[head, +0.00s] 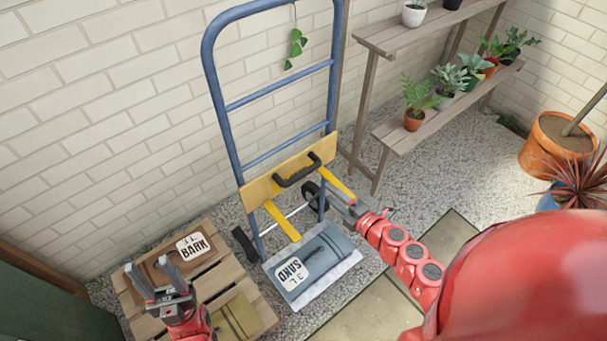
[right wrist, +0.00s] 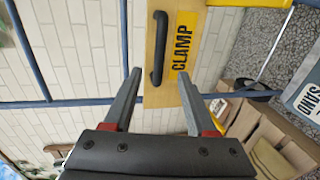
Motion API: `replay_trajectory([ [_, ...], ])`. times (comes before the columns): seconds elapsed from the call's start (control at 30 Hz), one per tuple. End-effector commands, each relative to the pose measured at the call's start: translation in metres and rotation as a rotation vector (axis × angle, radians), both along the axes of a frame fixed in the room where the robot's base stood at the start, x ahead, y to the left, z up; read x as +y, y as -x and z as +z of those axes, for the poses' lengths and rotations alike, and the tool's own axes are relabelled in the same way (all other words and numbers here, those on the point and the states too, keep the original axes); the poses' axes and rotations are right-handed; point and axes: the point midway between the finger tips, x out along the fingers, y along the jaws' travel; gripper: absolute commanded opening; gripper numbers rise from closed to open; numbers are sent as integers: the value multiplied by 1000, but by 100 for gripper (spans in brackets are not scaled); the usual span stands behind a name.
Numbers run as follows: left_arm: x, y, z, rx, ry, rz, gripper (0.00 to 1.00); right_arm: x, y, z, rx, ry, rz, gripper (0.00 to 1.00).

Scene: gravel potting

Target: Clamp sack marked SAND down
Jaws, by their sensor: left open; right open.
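The grey-blue sack marked SAND (head: 322,262) lies on the foot plate of a blue hand truck (head: 211,75). The clamp, a wooden board with yellow arms (head: 258,190), spans the truck's rails above the sack. Its black handle (head: 298,170) faces out, and in the right wrist view the handle (right wrist: 158,48) stands beside a yellow CLAMP label (right wrist: 182,47). My right gripper (head: 340,200) is open and empty in front of the clamp's right part; its open fingers (right wrist: 158,84) point toward the board and handle. My left gripper (head: 152,270) is open over the BARK sack.
The brown BARK sack (head: 208,262) and an olive sack (head: 238,318) lie on a wooden pallet (head: 262,308) at the lower left. A plant shelf (head: 400,140) stands at the right. A large terracotta pot (head: 545,150) stands further right. Gravel between shelf and paving is clear.

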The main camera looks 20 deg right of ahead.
Motion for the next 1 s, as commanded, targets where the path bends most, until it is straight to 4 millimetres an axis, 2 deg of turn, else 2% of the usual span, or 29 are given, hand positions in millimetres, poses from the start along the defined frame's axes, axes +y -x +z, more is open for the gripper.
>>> replay_trajectory([
  [0.3,0,0,1,0,0,0,50,28,-70,-14,0,-5,5,57],
  [0.5,0,0,0,0,0,0,50,39,-104,-22,-1,-5,1,57],
  [0.7,0,0,-1,0,0,0,50,45,-119,-27,1,-5,2,57],
  [1.0,0,0,-1,0,0,0,50,47,-122,-27,0,-4,4,57],
])
